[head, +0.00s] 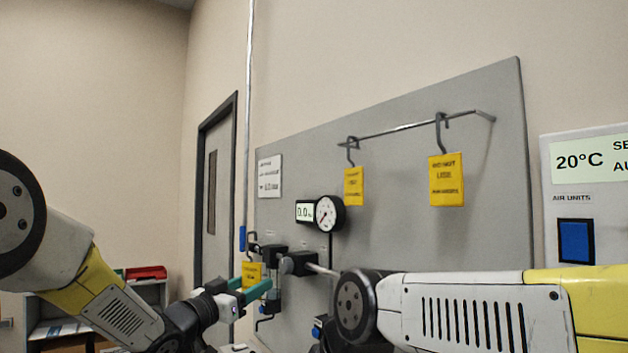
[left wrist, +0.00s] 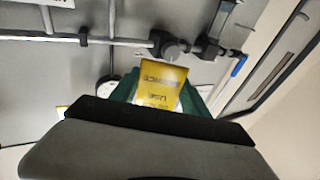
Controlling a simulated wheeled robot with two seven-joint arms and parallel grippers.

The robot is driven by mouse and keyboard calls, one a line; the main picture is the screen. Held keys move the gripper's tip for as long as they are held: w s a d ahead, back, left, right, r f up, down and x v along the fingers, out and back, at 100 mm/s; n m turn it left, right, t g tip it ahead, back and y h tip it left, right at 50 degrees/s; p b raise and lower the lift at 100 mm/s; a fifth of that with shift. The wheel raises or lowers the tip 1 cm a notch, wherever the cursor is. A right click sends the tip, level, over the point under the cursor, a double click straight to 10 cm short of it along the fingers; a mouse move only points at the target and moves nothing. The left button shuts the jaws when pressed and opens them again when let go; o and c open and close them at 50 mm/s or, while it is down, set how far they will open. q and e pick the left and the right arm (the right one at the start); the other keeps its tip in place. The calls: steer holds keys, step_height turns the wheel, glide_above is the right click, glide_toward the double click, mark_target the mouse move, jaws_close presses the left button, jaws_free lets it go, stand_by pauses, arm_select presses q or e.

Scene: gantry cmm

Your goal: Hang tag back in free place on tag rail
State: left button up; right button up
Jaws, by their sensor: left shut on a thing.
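My left gripper (head: 256,287) has green fingers and is shut on a yellow tag (head: 252,273) with a dark hook above it. The held tag also shows between the green fingers in the left wrist view (left wrist: 160,86). They are low and to the left of the tag rail (head: 400,128), in front of dark valve fittings. Two other yellow tags hang on the rail by hooks: a left tag (head: 353,187) and a right tag (head: 446,180). Bare rail shows between their hooks and a short stretch right of the right hook.
A round gauge (head: 328,214) sits on the grey panel (head: 400,232) below the left tag. Pipe fittings (head: 274,255) stick out near my left gripper. My right arm crosses the lower right. A box with a blue button (head: 576,241) is at the right.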

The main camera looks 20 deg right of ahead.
arm_select(q)
steer(key=s+d+r+m+g+h, duration=0.4)
steer(key=s+d+r+g, duration=0.2)
steer(key=s+d+r, duration=0.55)
steer(key=s+r+m+g, duration=0.1)
steer(key=s+r+g, duration=0.1)
steer(key=s+r, duration=1.15)
steer(key=w+d+f, duration=0.1)
steer(key=w+d, duration=0.1)
steer(key=d, duration=0.4)
steer(key=w+d+f, duration=0.1)
steer(key=d, duration=0.5)
steer(key=shift+w+d+f, duration=0.3)
steer(key=shift+w+f, duration=0.05)
steer(key=shift+f, duration=0.05)
steer(key=o, duration=1.1)
